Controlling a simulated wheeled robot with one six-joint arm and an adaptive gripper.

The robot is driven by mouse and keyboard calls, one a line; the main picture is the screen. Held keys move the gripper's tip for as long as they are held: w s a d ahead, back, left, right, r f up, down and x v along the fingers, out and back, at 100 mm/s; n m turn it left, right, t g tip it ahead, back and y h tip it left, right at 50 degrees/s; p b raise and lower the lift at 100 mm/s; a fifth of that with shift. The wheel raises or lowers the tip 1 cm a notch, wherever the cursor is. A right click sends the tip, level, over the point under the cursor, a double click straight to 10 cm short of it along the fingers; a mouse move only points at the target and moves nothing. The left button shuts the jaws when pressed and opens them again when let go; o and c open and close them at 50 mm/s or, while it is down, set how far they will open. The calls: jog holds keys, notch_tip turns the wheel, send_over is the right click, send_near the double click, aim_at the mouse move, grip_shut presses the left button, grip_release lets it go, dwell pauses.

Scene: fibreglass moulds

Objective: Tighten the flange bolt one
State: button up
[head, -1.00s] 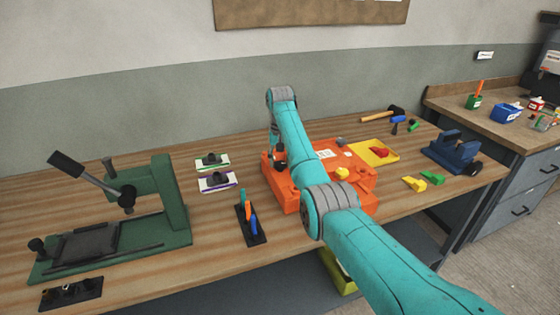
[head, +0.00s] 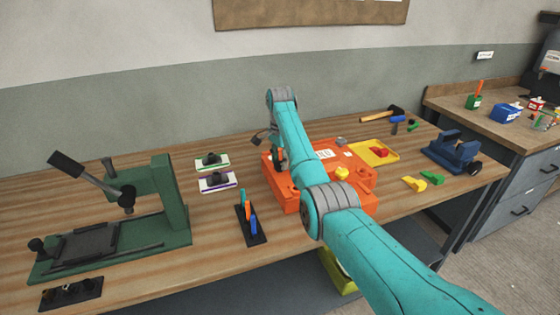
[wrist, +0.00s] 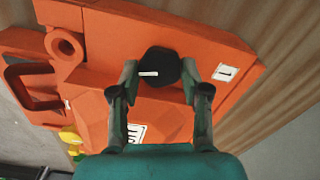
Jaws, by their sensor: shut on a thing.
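The orange mould (head: 350,199) lies on the wooden bench; it also fills much of the wrist view (wrist: 125,50). The flange bolt one (wrist: 163,62) shows in the wrist view as a black faceted head with a white mark, beside a label "1" (wrist: 226,72) on the orange flange. My gripper (wrist: 159,76) is shut on this bolt head, one finger on each side. In the head view my gripper (head: 279,160) points down at the mould's left end, and my arm hides part of the mould. The bolt's lower part is hidden.
A green press (head: 172,200) stands at the left. A black holder with coloured tools (head: 250,225) and two small white plates (head: 215,181) lie left of the mould. A yellow tray (head: 385,155) and a blue vise (head: 452,152) are at the right.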

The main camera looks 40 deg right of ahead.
jog(key=m, duration=0.4)
jog(key=shift+m, duration=0.3)
jog(key=m, duration=1)
jog(key=shift+m, duration=0.4)
jog(key=m, duration=0.4)
jog(key=shift+m, duration=0.4)
jog(key=o, duration=1.1)
